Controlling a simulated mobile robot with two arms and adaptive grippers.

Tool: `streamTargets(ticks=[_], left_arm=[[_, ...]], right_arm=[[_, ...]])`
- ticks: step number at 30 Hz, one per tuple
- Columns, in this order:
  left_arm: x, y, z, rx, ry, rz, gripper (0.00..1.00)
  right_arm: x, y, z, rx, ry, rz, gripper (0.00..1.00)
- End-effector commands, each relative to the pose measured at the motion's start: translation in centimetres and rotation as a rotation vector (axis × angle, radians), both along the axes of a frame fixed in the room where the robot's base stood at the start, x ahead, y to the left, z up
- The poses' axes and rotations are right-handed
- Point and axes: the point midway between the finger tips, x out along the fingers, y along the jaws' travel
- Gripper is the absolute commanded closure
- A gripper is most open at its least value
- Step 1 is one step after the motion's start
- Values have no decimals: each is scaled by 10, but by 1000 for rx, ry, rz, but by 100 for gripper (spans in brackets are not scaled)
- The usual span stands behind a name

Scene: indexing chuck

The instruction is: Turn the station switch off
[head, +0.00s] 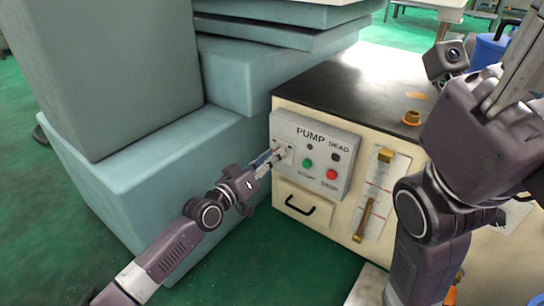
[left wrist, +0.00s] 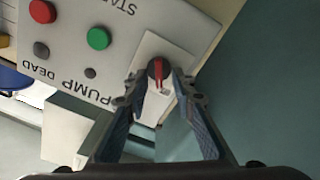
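The station switch is a dark round knob with a red bar (left wrist: 157,70) on a white plate (left wrist: 153,50), seen in the left wrist view. It sits on the grey panel labelled PUMP and DEAD (head: 315,150). In the head view, my left gripper (head: 270,160) is at the panel's left end and hides most of the switch. In the left wrist view, my left gripper (left wrist: 160,84) is open, with one fingertip on each side of the knob and small gaps visible. I cannot tell how deep the fingertips reach.
The panel has a green button (head: 307,163), a red button (head: 331,174) and small dark lamps. Below it is a drawer with a black handle (head: 300,206). A sight gauge (head: 375,195) stands to the right. Large teal blocks (head: 160,170) stand close on the left.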

Motion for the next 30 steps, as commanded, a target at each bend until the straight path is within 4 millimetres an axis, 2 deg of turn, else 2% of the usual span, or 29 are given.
streamTargets(ticks=[5,10,24,30], left_arm=[[-1,1,0,0,-1,1,76],[-11,8,0,-1,-1,1,76],[-80,58,-1,2,0,0,76],[-95,70,-1,2,1,0,76]], right_arm=[[-2,-1,0,-1,-6,-3,60],[-1,0,0,-1,-4,-2,60],[0,0,0,0,0,0,60],[0,0,0,0,0,0,60]])
